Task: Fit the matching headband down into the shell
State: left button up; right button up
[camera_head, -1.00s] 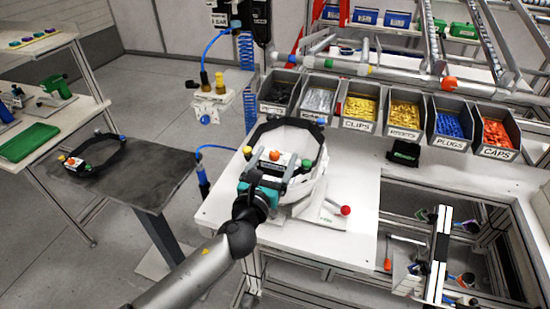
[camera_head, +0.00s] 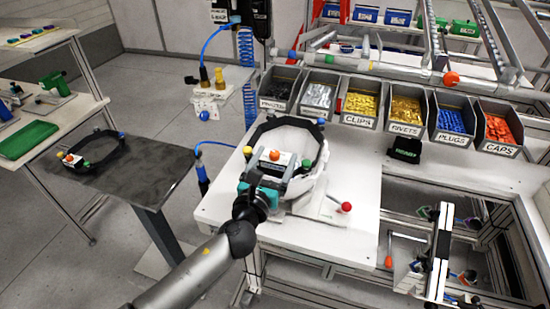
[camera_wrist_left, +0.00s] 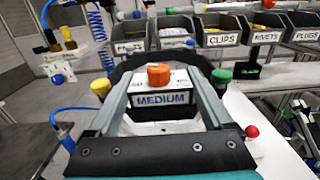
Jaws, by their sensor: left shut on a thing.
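My left gripper (camera_head: 272,172) is shut on the label block of a black headband (camera_head: 253,136). The block's label reads MEDIUM in the left wrist view (camera_wrist_left: 163,98), with an orange knob on top. Yellow, green and blue knobs sit around this band. The white shell (camera_head: 308,180) rests on a white stand with a red-ball lever, on the bench. The held headband is at the shell's open top; its back arc shows along the rim. I cannot tell how deep it sits. A second black headband (camera_head: 117,158) lies on the dark side table. My right gripper is not in view.
Labelled part bins (camera_head: 357,108) line the back of the white bench (camera_head: 225,205). A small black block (camera_head: 405,150) lies in front of them. Blue hoses hang at the bench's left. A framed opening with fittings lies to the right. A green tray (camera_head: 28,141) is at far left.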

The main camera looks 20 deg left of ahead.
pick_arm(q)
jog(key=shift+f+b, duration=0.65)
jog(key=shift+f, duration=0.15)
jog(key=o, duration=1.2)
jog(key=shift+s+a+b, duration=0.15)
jog(key=shift+s+b, duration=0.45)
jog(key=shift+s, duration=3.25)
jog(key=shift+s+a+b, duration=0.1)
jog(key=shift+s+b, duration=0.5)
jog(key=shift+s, duration=3.2)
